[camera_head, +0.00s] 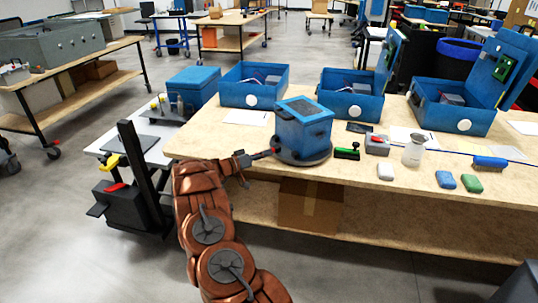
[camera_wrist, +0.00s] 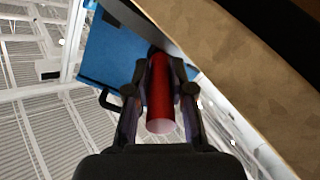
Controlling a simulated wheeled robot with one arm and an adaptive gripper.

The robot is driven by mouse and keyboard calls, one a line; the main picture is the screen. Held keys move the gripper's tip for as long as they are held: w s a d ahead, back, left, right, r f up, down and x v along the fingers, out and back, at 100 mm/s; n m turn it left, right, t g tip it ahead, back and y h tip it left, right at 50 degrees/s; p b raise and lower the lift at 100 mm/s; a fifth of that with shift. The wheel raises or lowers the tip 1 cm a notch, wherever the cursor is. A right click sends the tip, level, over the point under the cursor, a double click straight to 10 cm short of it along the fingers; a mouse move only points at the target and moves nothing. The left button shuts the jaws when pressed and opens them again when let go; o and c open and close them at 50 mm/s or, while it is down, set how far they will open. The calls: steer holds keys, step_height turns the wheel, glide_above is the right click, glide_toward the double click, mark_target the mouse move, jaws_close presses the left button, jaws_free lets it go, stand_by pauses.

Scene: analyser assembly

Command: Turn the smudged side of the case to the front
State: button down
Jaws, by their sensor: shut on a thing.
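The blue case (camera_head: 303,128) with a dark window on top stands upright on a round grey turntable (camera_head: 300,159) near the front edge of the bench. A smudge on it cannot be made out. My gripper (camera_head: 243,159) is left of the turntable, at the bench edge. It is shut on a red handle (camera_wrist: 160,95) that points out from the turntable side. In the wrist view my gripper (camera_wrist: 161,75) has a finger on each side of the handle. The case's blue side (camera_wrist: 110,52) and a dark grip show behind it.
Open blue boxes (camera_head: 252,89) stand along the back of the wooden bench (camera_head: 390,172). A black stand (camera_head: 130,200) is at left.

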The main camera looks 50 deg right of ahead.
steer(key=shift+w+r, duration=0.1)
steer(key=shift+r, duration=0.05)
steer(key=c, duration=1)
jaws_free()
steer(key=v, duration=1.2)
